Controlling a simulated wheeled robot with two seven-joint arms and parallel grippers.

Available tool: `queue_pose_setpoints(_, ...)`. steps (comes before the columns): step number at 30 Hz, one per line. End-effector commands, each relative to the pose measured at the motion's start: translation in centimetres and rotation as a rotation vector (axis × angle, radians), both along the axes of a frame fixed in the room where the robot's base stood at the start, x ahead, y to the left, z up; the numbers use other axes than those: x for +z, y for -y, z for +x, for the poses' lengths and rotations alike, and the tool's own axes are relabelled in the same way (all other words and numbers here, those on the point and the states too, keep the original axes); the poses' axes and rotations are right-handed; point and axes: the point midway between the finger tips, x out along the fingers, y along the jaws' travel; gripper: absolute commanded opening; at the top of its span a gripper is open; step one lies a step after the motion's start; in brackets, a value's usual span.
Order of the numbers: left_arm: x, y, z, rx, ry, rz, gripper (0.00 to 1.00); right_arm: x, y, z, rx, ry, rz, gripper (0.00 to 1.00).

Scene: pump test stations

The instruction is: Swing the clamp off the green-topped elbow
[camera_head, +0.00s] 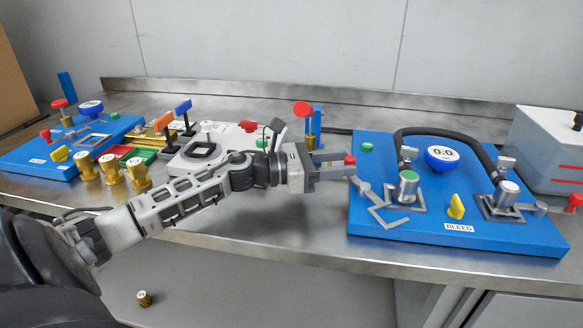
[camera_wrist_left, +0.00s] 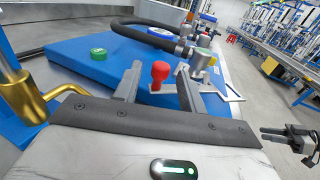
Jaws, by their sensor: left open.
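The green-topped elbow (camera_head: 408,187) stands upright on the left part of the right-hand blue board (camera_head: 450,228). It also shows in the left wrist view (camera_wrist_left: 203,58). A grey bracket-like clamp sits around its foot, with a link leading left to a red knob (camera_head: 349,160). My left gripper (camera_head: 342,165) is left of the elbow, level with the knob. In the left wrist view the red knob (camera_wrist_left: 160,73) stands between the open fingers (camera_wrist_left: 158,88); I cannot tell whether they touch it. A dark gripper, apparently my right one (camera_wrist_left: 275,136), shows small at the far right.
A white-topped elbow (camera_head: 507,190), a gauge (camera_head: 442,157), a black hose (camera_head: 450,134) and a yellow knob (camera_head: 456,207) share the board. A brass valve with a red top (camera_head: 303,109) stands behind my gripper. The bench front right of my forearm (camera_head: 310,225) is clear.

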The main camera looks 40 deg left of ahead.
Motion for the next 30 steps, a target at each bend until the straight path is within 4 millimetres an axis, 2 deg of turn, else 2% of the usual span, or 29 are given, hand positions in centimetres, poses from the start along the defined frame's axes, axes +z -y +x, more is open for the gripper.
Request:
queue_pose_setpoints(2, -0.5, -1.1, -1.3, 0.002, -0.005, 0.002, 0.41, -0.4, 0.0, 0.0, 0.001, 0.004, -0.002, 0.32)
queue_pose_setpoints(18, -0.1, -7.4, -8.7, 0.001, -0.003, -0.002, 0.41, -0.3, -0.1, -0.1, 0.006, 0.015, -0.002, 0.32)
queue_pose_setpoints(24, 0.0, -8.4, -9.9, 0.000, -0.001, -0.001, 0.41, -0.3, -0.1, -0.1, 0.006, 0.015, -0.002, 0.32)
queue_pose_setpoints(30, 0.0, -8.5, -10.1, 0.000, -0.001, -0.001, 0.41, -0.3, -0.1, -0.1, 0.006, 0.015, -0.001, 0.32)
